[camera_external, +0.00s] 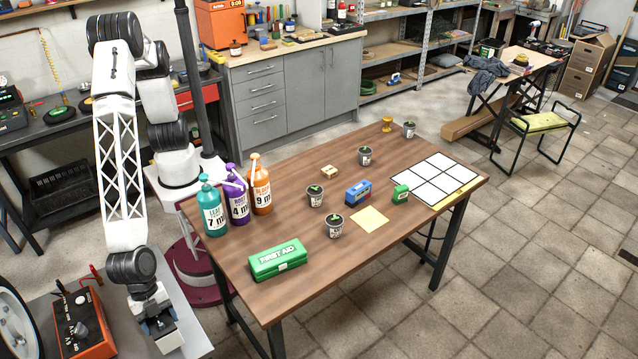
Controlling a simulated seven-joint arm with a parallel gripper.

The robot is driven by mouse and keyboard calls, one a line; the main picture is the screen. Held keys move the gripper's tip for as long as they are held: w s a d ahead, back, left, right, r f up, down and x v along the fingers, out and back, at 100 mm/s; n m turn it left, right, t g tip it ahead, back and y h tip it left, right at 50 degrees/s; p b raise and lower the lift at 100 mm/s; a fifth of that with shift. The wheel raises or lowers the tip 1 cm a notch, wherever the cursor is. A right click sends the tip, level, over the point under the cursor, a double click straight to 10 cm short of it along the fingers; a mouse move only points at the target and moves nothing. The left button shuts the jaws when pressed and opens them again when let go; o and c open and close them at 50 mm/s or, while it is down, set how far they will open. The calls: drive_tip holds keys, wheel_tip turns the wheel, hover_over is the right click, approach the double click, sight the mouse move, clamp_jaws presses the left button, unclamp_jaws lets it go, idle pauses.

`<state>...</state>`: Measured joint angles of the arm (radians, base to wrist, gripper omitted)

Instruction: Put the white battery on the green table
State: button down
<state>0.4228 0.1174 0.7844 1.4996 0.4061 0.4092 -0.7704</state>
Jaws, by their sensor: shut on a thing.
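My gripper (163,335) hangs low at the lower left, pointing down over a pale grey surface (125,345). It is shut on a small dark-and-white thing (170,341), partly hidden by the fingers. This may be the white battery, but I cannot make it out clearly. Whether it touches the surface is unclear. No table that is plainly green shows.

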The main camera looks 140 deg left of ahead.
drive_tip(key=shift+f, duration=1.75)
drive_tip(key=shift+f, duration=0.15)
drive_tip(key=shift+c, duration=0.5)
unclamp_jaws()
drive_tip(key=shift+f, duration=0.1)
drive_tip(key=v, duration=1.1)
drive_tip(key=shift+r, duration=0.2)
drive_tip(key=shift+s+r, duration=0.25)
drive_tip(key=shift+r, duration=0.15)
